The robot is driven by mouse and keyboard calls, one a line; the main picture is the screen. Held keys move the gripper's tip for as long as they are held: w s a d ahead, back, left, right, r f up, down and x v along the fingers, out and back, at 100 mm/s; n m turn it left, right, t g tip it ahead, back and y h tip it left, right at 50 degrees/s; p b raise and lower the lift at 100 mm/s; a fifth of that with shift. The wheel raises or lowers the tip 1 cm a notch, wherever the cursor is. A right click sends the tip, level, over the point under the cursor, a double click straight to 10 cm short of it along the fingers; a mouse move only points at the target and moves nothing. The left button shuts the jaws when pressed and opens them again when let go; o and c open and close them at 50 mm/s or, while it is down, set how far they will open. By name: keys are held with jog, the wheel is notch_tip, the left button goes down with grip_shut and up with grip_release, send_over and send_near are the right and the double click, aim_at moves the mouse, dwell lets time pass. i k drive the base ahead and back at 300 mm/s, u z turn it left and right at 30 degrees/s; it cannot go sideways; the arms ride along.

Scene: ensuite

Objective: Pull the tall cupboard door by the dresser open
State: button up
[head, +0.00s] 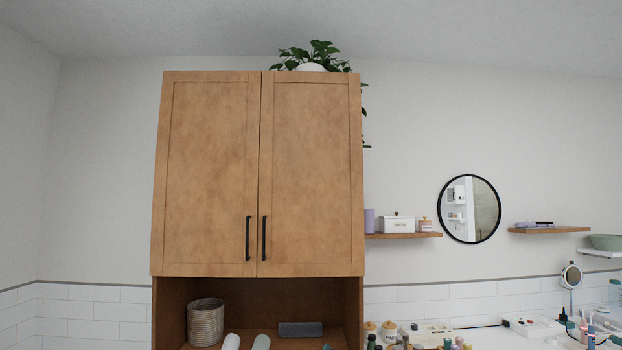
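A tall wooden cupboard stands against the wall in the head view. It has two shut doors side by side, a left door (209,170) and a right door (311,170). Each has a black vertical bar handle low by the middle seam: the left handle (248,238) and the right handle (264,238). Below the doors is an open niche (255,296). I cannot tell from this view which door is by the dresser, as no dresser is clearly seen. My gripper is not in view.
A woven basket (206,322) and rolled towels (261,342) sit in the niche. A potted plant (315,57) stands on top of the cupboard. Right of it are a wall shelf (405,236), a round mirror (469,209) and a white surface crowded with small bottles. The floor is out of view.

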aim_at(311, 189)
jog(key=k, duration=0.55)
jog(key=u, duration=0.6)
jog(key=i, duration=0.65)
jog(key=u, duration=0.55)
jog(key=i, duration=1.3)
jog(key=z, duration=0.3)
